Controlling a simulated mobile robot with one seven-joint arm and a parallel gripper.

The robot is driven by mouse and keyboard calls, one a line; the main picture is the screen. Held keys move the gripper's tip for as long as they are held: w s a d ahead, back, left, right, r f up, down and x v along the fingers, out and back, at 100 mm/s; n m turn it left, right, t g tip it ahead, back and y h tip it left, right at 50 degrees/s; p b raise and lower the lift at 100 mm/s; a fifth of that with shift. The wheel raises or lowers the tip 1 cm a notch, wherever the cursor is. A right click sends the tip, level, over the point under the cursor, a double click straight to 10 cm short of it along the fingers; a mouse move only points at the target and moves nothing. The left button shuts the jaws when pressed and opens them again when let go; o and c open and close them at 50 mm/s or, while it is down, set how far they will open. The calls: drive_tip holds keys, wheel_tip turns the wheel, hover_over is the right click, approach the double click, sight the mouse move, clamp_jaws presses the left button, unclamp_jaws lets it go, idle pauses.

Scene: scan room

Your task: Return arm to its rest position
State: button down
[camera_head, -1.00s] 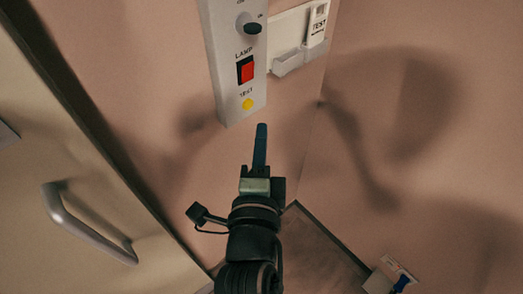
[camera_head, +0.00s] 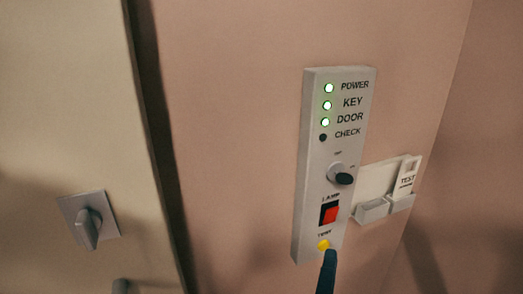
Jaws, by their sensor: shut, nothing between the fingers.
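My gripper (camera_head: 326,272) shows at the bottom of the head view, only its dark blue fingers in sight. The fingers are together with nothing between them. Their tip is just below the yellow TEST button (camera_head: 323,245) in the picture; I cannot tell whether it touches. The rest of my arm is out of view below. The grey control panel (camera_head: 308,160) is on the pink wall. Its POWER, KEY and DOOR lights (camera_head: 327,105) glow green, and the CHECK light (camera_head: 323,137) is dark.
A white holder with a TEST tag (camera_head: 406,178) is on the wall to the right. A beige door (camera_head: 60,110) with a grey turn knob (camera_head: 88,228) is at left.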

drive_tip(key=s+a+r+n+t+y, duration=0.1)
drive_tip(key=r+n, duration=0.5)
drive_tip(key=r, duration=0.6)
drive_tip(key=s+a+r+n+t+y+p, duration=0.1)
drive_tip(key=a+r+n+t, duration=0.4)
drive_tip(key=r, duration=0.7)
drive_tip(key=s+a+r+n+t+y, duration=0.3)
drive_tip(key=r+n, duration=0.6)
drive_tip(key=r, duration=0.4)
drive_tip(key=shift+s+a+t+y, duration=0.25)
drive_tip(key=shift+a+t+y, duration=0.35)
drive_tip(key=shift+a+y, duration=0.4)
drive_tip(key=shift+d+f, duration=0.1)
